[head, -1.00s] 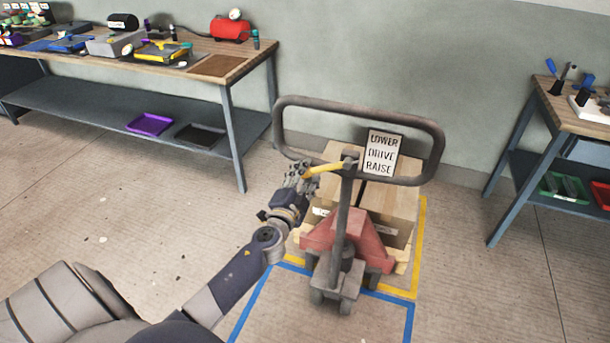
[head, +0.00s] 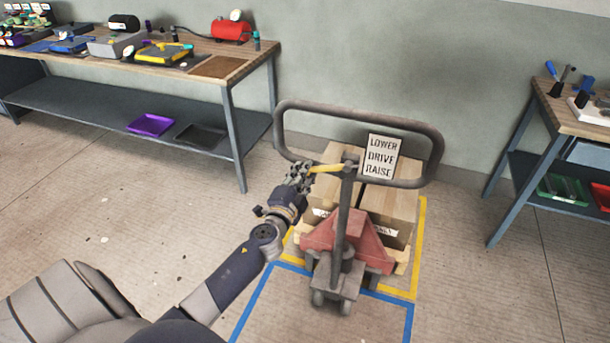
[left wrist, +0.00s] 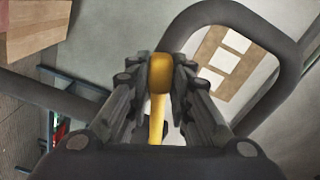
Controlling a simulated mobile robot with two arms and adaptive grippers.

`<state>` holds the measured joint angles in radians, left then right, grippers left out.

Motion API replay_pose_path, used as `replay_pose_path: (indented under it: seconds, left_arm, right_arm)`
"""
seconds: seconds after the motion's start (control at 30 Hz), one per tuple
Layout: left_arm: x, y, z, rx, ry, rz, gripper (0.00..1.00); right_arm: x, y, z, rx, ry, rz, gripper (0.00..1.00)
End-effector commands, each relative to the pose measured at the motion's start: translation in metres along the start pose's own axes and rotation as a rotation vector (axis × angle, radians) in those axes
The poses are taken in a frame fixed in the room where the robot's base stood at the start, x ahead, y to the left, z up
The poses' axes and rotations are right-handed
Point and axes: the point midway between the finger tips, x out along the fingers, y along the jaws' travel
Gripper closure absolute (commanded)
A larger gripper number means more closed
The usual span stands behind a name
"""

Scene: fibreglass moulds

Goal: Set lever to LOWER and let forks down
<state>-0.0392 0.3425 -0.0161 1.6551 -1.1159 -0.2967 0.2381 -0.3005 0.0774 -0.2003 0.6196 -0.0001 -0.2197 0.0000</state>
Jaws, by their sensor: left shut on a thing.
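The yellow lever (head: 326,168) sticks out to the left from the top of the pallet jack's handle post. My left gripper (head: 302,170) is shut on the lever's outer end. In the left wrist view the yellow lever (left wrist: 159,90) stands between the two fingers. The dark loop handle (head: 432,140) rises around it, with a sign (head: 381,157) reading LOWER, DRIVE, RAISE. The red pallet jack (head: 345,240) stands with a wooden pallet (head: 402,262) and cardboard boxes (head: 395,205) behind its post. The forks are hidden. My right gripper is not in view.
A yellow floor outline (head: 421,235) surrounds the pallet, and a blue outline (head: 245,305) lies in front. A long workbench (head: 225,70) stands at the back left, another bench (head: 570,115) at the right. Open floor lies to the left.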

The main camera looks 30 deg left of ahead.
Motion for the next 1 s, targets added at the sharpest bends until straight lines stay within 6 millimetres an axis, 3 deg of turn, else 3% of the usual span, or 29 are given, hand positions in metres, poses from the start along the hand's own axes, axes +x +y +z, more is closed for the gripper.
replay_pose_path:
  seconds: [0.5, 1.0]
  left_arm:
    - [0.000, -0.060, -0.015, 0.468, 0.000, 0.001, 1.00]
    - [0.000, -0.089, -0.037, 0.797, -0.001, 0.000, 1.00]
  right_arm:
    - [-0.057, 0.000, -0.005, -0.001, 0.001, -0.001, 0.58]
    - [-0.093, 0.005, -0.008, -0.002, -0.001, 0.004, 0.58]
